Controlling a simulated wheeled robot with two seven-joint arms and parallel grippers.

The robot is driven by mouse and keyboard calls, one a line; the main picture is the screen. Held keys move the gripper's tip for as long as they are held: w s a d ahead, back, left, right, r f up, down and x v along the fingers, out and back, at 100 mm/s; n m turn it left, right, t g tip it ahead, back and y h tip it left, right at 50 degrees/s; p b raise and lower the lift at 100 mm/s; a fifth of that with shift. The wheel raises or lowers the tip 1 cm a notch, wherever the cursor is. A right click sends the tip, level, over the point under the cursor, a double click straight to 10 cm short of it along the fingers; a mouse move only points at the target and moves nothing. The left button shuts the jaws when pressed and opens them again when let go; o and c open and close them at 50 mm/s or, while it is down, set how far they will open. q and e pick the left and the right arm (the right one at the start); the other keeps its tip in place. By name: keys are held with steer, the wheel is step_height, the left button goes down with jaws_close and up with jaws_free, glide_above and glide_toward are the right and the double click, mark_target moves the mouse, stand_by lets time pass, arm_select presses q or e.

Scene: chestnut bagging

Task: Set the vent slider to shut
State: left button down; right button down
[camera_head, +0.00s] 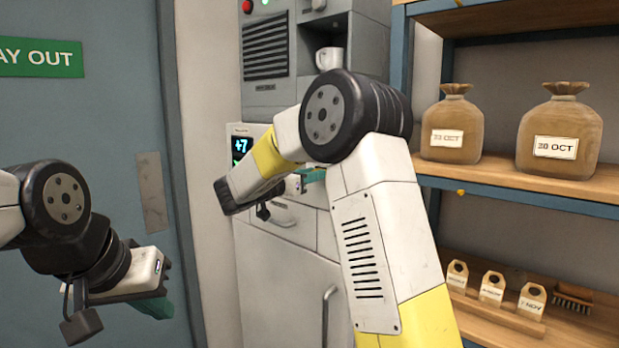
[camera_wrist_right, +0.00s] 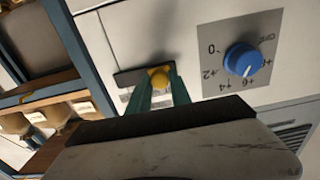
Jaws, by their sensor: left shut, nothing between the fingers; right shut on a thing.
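The vent slider's yellow knob (camera_wrist_right: 158,78) shows in the right wrist view, near the right end of a short dark slot plate (camera_wrist_right: 128,78) on a pale panel. My right gripper (camera_wrist_right: 161,92) is shut on the knob, with a green finger at each side. No open or shut marking is readable on the slider. In the head view, my right gripper (camera_head: 312,174) is at the front of the grey cabinet, and my own arm hides much of that area. My left gripper (camera_head: 160,306) is shut and empty in front of the blue-grey door, away from the slider.
A blue dial (camera_wrist_right: 243,60) with a numbered scale is right of the slider. A display (camera_head: 241,147) reads +7. A white mug (camera_head: 328,58) sits in a recess above. Shelves at right hold two sacks (camera_head: 452,124), several tags (camera_head: 491,289) and a brush (camera_head: 573,297).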

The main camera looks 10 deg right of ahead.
steer(key=shift+w+a, duration=0.45)
steer(key=c, duration=1.2)
jaws_free()
steer(key=shift+w, duration=0.15)
steer(key=shift+a, duration=0.1)
steer(key=v, duration=0.7)
steer(key=shift+s+a, duration=0.25)
steer(key=shift+s, duration=0.05)
steer(key=shift+d, duration=0.1)
